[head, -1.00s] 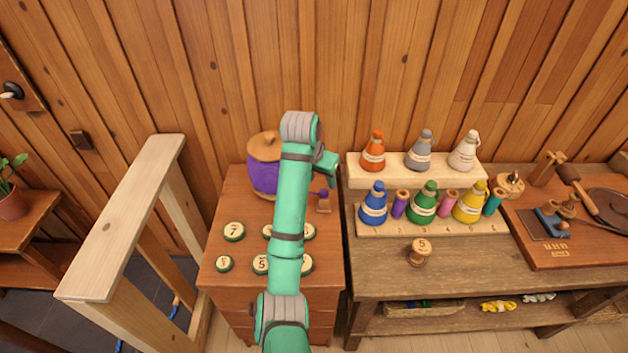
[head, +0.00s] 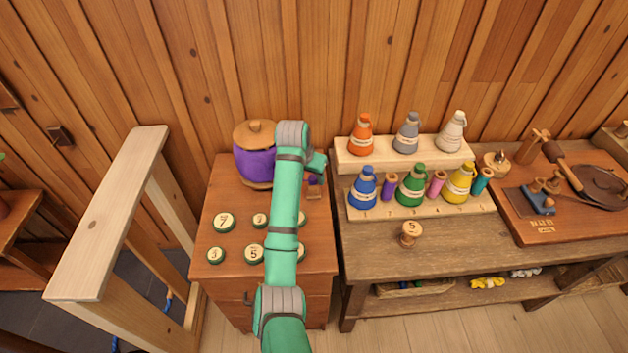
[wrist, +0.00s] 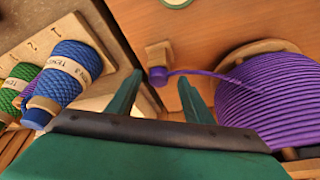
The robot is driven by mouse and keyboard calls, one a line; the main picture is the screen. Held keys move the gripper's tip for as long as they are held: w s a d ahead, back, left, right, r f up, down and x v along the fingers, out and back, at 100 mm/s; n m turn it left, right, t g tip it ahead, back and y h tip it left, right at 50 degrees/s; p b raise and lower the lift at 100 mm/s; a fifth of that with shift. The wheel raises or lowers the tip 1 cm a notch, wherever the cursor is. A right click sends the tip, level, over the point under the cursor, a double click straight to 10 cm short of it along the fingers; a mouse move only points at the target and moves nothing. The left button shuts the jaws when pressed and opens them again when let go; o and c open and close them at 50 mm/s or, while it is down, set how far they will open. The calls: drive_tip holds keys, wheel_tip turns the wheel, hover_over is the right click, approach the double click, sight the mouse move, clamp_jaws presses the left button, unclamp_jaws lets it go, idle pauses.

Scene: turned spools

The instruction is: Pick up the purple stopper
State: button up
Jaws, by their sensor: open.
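A small purple stopper (wrist: 158,76) shows in the wrist view beside a small wooden block (wrist: 158,52). A purple cord runs from it to a large purple-wound spool (wrist: 290,100) at right. In the head view the stopper (head: 313,180) is a small purple spot above the block, partly hidden by my arm; the spool (head: 255,163), with its wooden top, stands to its left. My gripper (wrist: 160,82) is open, with the stopper seen between its fingertips; contact cannot be told. In the head view my gripper (head: 318,162) is just above the stopper.
Several numbered round discs (head: 224,222) lie on the cabinet top. To the right, a stepped rack (head: 372,214) holds coloured cones and small spools, including a slim purple one (head: 389,187). The blue cone (wrist: 66,78) is left of my gripper. A wooden railing (head: 105,215) stands at left.

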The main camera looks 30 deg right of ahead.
drive_tip(key=shift+d+f, duration=0.2)
drive_tip(key=shift+f, duration=0.1)
drive_tip(key=shift+d, duration=0.1)
drive_tip(key=c, duration=1.1)
drive_tip(key=shift+r, duration=0.1)
